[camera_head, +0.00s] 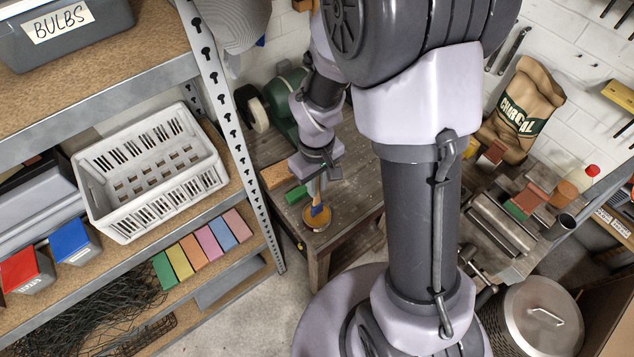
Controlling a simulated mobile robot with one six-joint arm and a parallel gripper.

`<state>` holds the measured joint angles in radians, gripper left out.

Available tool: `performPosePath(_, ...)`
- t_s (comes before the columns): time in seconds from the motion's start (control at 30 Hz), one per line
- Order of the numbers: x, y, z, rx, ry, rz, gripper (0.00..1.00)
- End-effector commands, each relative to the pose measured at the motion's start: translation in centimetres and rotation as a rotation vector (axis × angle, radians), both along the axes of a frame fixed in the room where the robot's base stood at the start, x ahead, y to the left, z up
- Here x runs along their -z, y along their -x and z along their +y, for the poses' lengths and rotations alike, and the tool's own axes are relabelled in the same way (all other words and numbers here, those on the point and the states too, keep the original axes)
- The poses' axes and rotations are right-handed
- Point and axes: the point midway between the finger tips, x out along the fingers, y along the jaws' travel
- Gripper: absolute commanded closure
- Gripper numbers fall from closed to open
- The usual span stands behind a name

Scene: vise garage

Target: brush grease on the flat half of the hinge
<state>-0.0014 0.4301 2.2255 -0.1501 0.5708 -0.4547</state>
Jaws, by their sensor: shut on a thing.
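My gripper (320,174) is over the wooden workbench at the picture's centre left, pointing down. It is shut on the handle of a brush (317,208), which shows a wooden handle and a blue lower part. The brush points down, its lower end over or in a round tin (316,223) with orange-yellow contents, near the bench's front edge. I cannot tell whether its tip touches the grease. I cannot make out the hinge. At the right, a grey metal vise-like fixture (500,222) has green and reddish blocks beside it; my arm hides part of the space between.
A green block (296,195) and a brown block (275,176) lie left of the tin. A metal shelf with a white basket (150,172) stands at the left. A charcoal bag (520,110) and a lidded metal pot (530,318) are at the right.

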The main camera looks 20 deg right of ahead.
Motion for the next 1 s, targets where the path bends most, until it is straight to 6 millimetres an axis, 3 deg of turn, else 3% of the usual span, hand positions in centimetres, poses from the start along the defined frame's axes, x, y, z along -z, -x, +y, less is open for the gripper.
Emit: performPosePath(1.0,1.0,0.0,0.0,0.0,0.0,0.0,1.0)
